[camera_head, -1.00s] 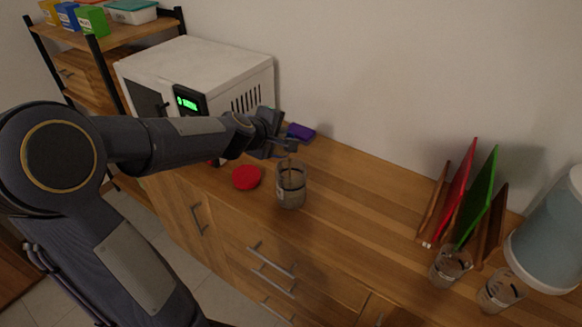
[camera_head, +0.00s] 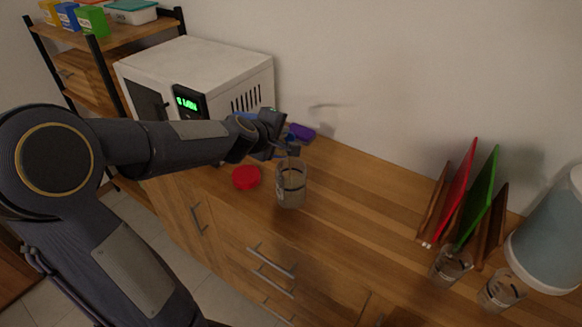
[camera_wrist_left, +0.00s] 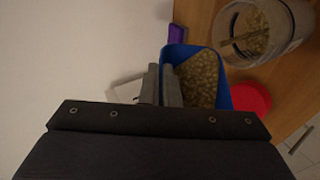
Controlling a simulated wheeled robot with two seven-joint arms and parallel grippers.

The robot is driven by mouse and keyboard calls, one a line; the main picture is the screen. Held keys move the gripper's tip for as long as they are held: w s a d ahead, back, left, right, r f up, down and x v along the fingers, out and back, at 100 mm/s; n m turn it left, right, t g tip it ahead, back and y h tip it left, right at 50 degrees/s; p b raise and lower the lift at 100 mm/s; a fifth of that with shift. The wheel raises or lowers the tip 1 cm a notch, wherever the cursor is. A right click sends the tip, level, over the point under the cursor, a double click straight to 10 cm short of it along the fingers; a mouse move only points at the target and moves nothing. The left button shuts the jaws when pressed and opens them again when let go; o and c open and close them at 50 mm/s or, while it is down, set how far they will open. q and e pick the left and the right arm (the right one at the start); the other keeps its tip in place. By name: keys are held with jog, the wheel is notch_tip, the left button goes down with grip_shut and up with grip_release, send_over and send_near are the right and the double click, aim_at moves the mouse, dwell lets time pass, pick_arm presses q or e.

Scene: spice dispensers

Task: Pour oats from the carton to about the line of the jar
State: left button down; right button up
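The clear jar (camera_head: 291,186) stands upright on the counter with a dark line around it; it also shows in the left wrist view (camera_wrist_left: 297,38), with pale oats (camera_wrist_left: 256,30) inside. The oat level against the line is hard to tell. My left gripper (camera_wrist_left: 164,75) is shut on the wall of the blue carton (camera_wrist_left: 224,92), which holds many oats (camera_wrist_left: 200,78). In the head view the left gripper (camera_head: 284,144) is just behind and above the jar, and the carton is mostly hidden. A brown streak shows across the jar in the wrist view. My right gripper is not in view.
A red lid (camera_head: 246,177) lies left of the jar. A purple object (camera_head: 302,131) lies behind, near the wall. A white microwave (camera_head: 200,75) stands to the left. Glasses (camera_head: 452,267) and upright boards (camera_head: 480,200) stand right. The counter between is clear.

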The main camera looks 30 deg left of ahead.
pick_arm(q)
jog(key=shift+s+d+r+m+t+y, duration=0.1)
jog(key=shift+s+d+m+t+y, duration=0.05)
jog(key=shift+d+m+t+y, duration=0.2)
dwell(2.3)
